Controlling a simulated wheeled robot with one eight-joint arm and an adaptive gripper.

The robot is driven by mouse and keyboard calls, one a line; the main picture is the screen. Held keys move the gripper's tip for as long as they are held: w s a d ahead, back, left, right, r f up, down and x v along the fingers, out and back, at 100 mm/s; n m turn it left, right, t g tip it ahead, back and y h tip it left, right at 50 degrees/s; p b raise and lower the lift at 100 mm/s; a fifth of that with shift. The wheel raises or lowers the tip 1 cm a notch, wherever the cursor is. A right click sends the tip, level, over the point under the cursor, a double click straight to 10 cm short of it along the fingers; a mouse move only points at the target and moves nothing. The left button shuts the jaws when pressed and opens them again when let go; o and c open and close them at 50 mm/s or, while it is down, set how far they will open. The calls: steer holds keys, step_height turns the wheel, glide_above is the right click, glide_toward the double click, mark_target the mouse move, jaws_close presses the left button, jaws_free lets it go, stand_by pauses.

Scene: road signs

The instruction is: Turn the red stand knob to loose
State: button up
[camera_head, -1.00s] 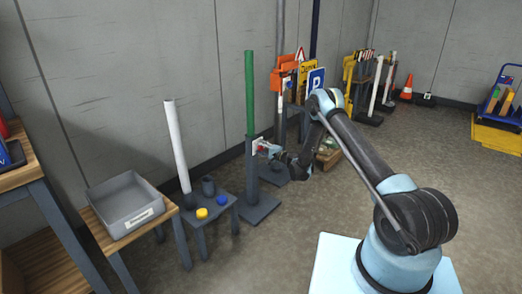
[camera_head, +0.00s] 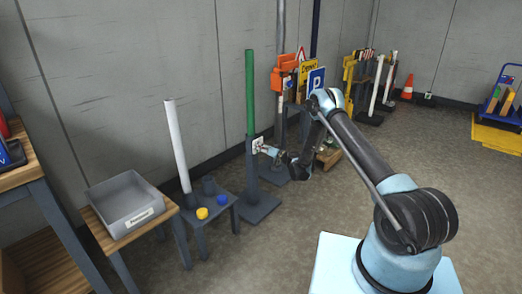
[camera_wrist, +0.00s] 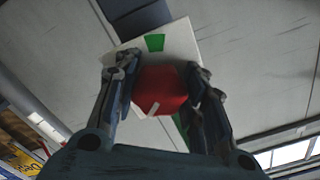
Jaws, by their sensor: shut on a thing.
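The red stand knob (camera_wrist: 160,88) sits on a white plate (camera_wrist: 182,45) in the wrist view. A white pointer mark shows on the knob's near, lower side. A green mark (camera_wrist: 155,42) is on the plate beyond the knob, on the opposite side from the pointer. My gripper (camera_wrist: 160,76) has a finger on each side of the knob and is shut on it. In the head view, my gripper (camera_head: 268,151) meets the white plate (camera_head: 257,143) on the grey stand (camera_head: 251,175), which holds an upright green pole (camera_head: 250,95). The fingers mostly hide the knob there.
A grey bin (camera_head: 124,204) sits on a bench.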

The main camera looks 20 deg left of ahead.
steer(key=n, duration=0.5)
steer(key=shift+n, duration=2.6)
steer(key=shift+s+a, duration=0.1)
steer(key=o, duration=1.1)
steer(key=shift+c, duration=0.2)
steer(key=shift+d, duration=0.3)
steer(key=shift+v, duration=3.5)
